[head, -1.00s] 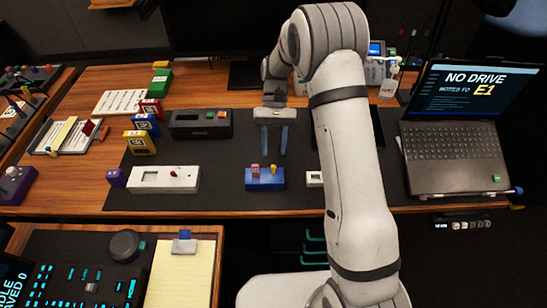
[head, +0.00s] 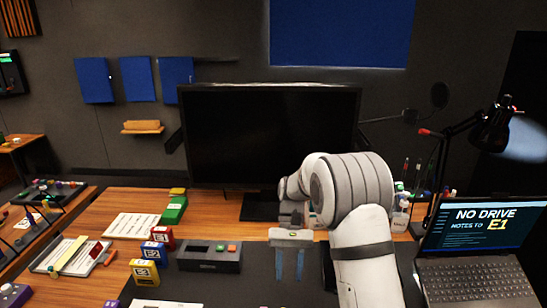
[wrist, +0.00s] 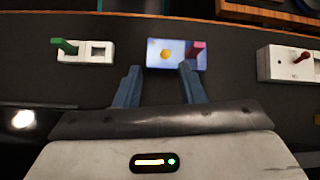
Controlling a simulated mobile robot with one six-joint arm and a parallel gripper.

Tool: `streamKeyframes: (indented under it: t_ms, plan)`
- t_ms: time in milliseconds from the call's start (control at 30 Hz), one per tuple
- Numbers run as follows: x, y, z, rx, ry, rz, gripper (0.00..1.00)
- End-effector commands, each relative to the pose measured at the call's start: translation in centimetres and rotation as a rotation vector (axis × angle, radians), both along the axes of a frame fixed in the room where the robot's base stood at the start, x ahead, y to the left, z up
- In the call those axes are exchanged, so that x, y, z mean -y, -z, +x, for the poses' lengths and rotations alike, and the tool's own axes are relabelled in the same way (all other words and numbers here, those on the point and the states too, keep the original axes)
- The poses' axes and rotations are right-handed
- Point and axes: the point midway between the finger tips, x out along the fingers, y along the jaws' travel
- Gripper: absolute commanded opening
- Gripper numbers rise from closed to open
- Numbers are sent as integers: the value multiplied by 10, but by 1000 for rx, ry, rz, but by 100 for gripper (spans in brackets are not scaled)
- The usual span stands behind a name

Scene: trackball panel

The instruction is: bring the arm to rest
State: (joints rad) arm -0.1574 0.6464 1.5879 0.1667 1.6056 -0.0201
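My gripper (head: 289,278) hangs from the bent arm above the dark desk mat (head: 250,290), fingers pointing down. In the wrist view my gripper (wrist: 159,70) shows two blue fingers well apart with nothing between them. Beyond the fingertips is a blue box (wrist: 160,62) with a yellow knob and a red peg on top. I see no contact between the fingers and the box.
A dark monitor (head: 268,135) stands behind the arm. A laptop (head: 470,280) and a lamp (head: 492,128) are on the right. Coloured blocks (head: 153,254) and a grey box (head: 208,256) lie left of my gripper. A white switch box (wrist: 85,49) is also near.

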Motion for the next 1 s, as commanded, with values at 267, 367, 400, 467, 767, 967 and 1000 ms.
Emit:
streamKeyframes:
  t_ms: [267,367,400,467,767,967,1000]
  plan:
    - [37,-74,-48,269,45,-22,36]
    - [49,-93,-69,366,59,-32,36]
    - [54,-100,-78,404,65,-36,36]
    - [61,-109,-91,463,74,-43,36]
    - [92,-134,-161,750,110,-79,36]
    - [102,-134,-192,883,123,-96,36]
    - [104,-134,-195,899,124,-99,36]
